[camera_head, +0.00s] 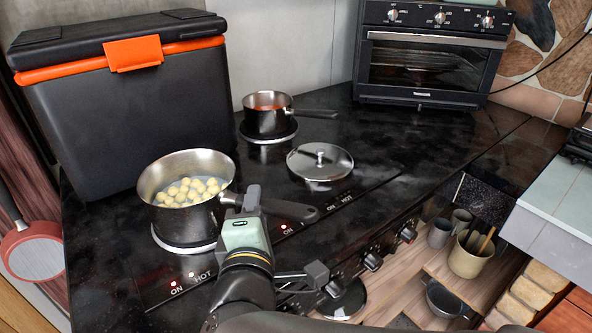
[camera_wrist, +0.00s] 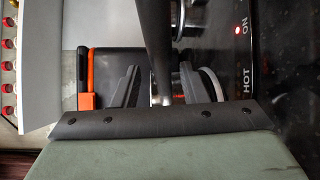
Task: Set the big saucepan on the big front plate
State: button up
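The big saucepan (camera_head: 187,215), steel and full of pale round pieces, stands at the front left of the black hob. The front plate (camera_head: 181,247) shows as a pale rim beneath it; the pan looks seated on it, but most of the plate is hidden. Its dark handle (camera_head: 290,210) points right; it also crosses the wrist view (camera_wrist: 155,35). My gripper (camera_head: 246,203) is at the handle, near the pan wall. In the wrist view its fingers (camera_wrist: 158,88) stand apart on either side of the handle, with gaps visible.
A smaller saucepan (camera_head: 268,115) with red contents stands on the rear plate (camera_head: 270,136). A steel lid (camera_head: 320,161) lies right of the big saucepan. A black-and-orange box (camera_head: 130,120) stands close behind it. An oven (camera_head: 430,60) stands at the back right. Red lights glow by the front plate.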

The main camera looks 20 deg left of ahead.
jog(key=v, duration=0.8)
jog(key=shift+s, duration=0.4)
jog(key=shift+d, duration=0.15)
